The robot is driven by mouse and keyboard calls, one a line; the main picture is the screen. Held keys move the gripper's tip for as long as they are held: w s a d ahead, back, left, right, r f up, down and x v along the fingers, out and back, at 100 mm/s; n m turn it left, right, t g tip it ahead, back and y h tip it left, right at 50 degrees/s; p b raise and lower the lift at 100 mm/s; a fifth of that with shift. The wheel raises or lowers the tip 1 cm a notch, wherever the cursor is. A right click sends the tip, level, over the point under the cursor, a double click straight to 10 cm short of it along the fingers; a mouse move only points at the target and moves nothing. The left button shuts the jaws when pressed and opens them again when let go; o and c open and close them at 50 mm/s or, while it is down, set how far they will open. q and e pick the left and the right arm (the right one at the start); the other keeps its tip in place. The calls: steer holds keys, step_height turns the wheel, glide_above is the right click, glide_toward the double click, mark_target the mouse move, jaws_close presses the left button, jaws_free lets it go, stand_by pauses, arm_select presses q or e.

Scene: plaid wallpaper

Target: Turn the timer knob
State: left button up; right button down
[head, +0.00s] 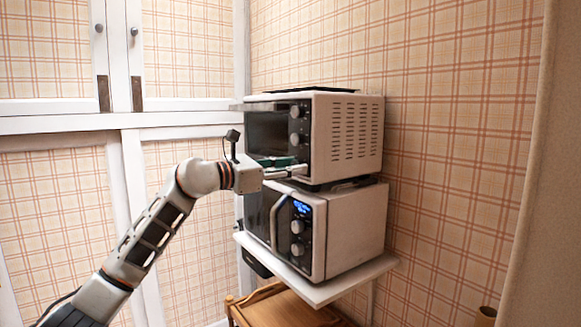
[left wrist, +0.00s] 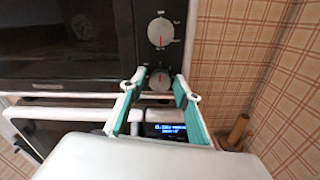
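The upper white toaster oven (head: 343,138) has a dark front with two round silver knobs, one above the other. The upper knob (left wrist: 160,32) shows whole in the left wrist view, with a red pointer line. The lower knob (left wrist: 160,81) sits between my fingertips in that view; the small labels are too blurred to tell which knob is the timer. My left gripper (head: 286,168) is at the lower front of this oven. Its green-lined fingers also show in the left wrist view (left wrist: 159,82), spread apart on either side of the lower knob. I cannot tell whether they touch it. My right gripper is not in view.
A white microwave (head: 352,228) with a lit blue display, two knobs and a curved handle stands directly below, on a white shelf (head: 330,284). A wooden piece (head: 280,308) is under the shelf. Plaid wall lies close on the right; white-framed cupboard doors are at left.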

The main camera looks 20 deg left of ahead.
arm_select(q)
steer(key=c, duration=0.6)
jaws_close()
steer(key=shift+m, duration=0.3)
steer(key=shift+f+m+b, duration=0.1)
steer(key=shift+m+b, duration=1.8)
steer(key=shift+m, duration=6.7)
